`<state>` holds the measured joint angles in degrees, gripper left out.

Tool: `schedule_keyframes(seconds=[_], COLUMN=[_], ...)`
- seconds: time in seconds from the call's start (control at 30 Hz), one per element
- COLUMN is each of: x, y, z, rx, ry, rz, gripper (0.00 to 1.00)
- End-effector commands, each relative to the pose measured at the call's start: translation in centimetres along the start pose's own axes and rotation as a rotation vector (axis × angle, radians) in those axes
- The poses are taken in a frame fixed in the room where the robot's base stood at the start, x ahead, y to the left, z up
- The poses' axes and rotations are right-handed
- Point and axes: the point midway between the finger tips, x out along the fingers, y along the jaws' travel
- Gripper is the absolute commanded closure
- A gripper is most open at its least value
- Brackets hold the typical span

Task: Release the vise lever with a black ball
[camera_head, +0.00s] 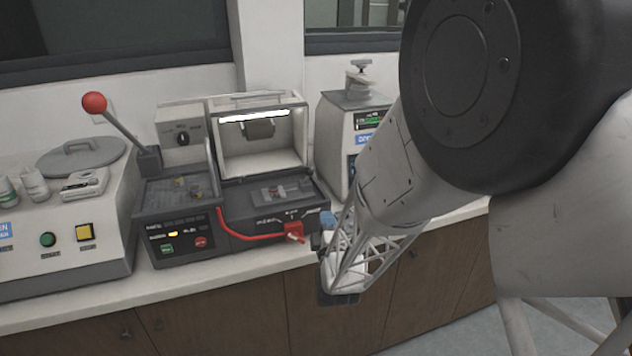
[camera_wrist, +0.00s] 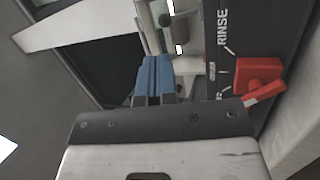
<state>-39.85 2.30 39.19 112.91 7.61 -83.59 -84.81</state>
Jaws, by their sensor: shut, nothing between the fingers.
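My gripper (camera_head: 327,218) is at the front right corner of the dark cutting machine (camera_head: 180,230). In the wrist view its blue fingertips (camera_wrist: 154,76) are pressed together with nothing between them. Just beyond them is a small dark rounded end (camera_wrist: 164,19), possibly the lever's black ball; I cannot tell whether they touch. The head view shows no clear black-ball lever. A small clamped assembly (camera_head: 272,193) sits on the machine's right deck, partly unclear.
A red valve handle (camera_head: 294,232) with a red hose (camera_head: 245,235) is close left of my gripper; the handle (camera_wrist: 258,75) is at right in the wrist view. A red-ball lever (camera_head: 94,102) rises at left. Another machine (camera_head: 337,120) stands behind.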

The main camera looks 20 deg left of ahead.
Motion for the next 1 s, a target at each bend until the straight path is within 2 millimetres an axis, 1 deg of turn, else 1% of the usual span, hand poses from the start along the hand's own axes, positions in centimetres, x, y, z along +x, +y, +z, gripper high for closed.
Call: schedule_keyframes(seconds=[0.03, 0.1, 0.3, 0.77, 0.87, 1.0], x=[-0.2, -0.4, -0.7, -0.6, -0.2, 0.9], y=[-0.6, -0.9, -1.5, -1.5, -1.4, -1.4], z=[-0.7, -1.2, -2.0, -2.0, -2.0, -2.1], rx=[-0.014, -0.033, -0.059, -0.06, -0.06, -0.06], ry=[0.009, 0.017, 0.027, 0.027, 0.027, 0.027], rz=[0.016, 0.04, 0.071, 0.073, 0.073, 0.074], gripper=[1.0, 1.0, 1.0, 1.0, 1.0, 1.0])
